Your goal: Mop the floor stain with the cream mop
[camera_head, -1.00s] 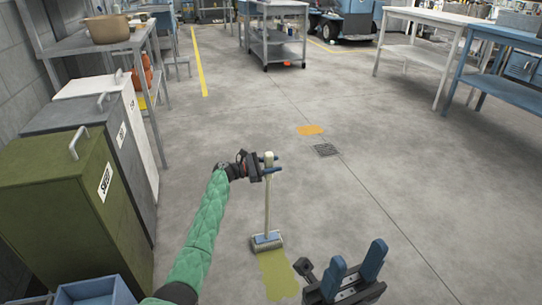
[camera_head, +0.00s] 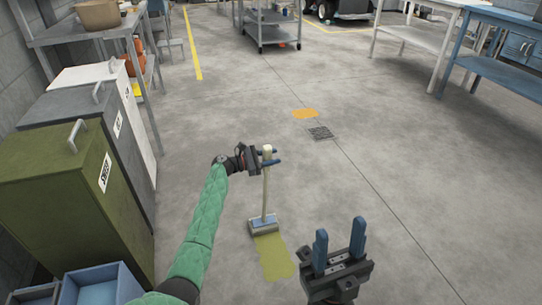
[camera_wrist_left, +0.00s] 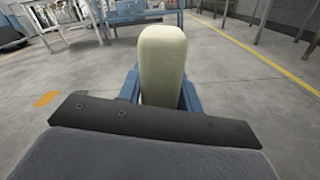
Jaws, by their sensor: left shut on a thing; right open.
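The cream mop (camera_head: 265,190) stands nearly upright in the head view, its head (camera_head: 264,225) down on the floor. My left gripper (camera_head: 268,158) is shut on the mop near the top of its handle. The handle's top also shows between the blue fingers in the left wrist view (camera_wrist_left: 162,65). A yellow-green floor stain (camera_head: 274,257) lies just in front of the mop head, whose near edge meets the stain's far end. My right gripper (camera_head: 340,247) is open and empty, to the right of the stain. An orange floor patch (camera_head: 305,113) lies further off; it also shows in the left wrist view (camera_wrist_left: 47,98).
A floor drain (camera_head: 320,132) is beside the orange patch. Green, grey and white bins (camera_head: 60,190) line the left, with a blue crate (camera_head: 105,285) at the near left. A cart (camera_head: 270,28) and benches (camera_head: 500,80) stand further back.

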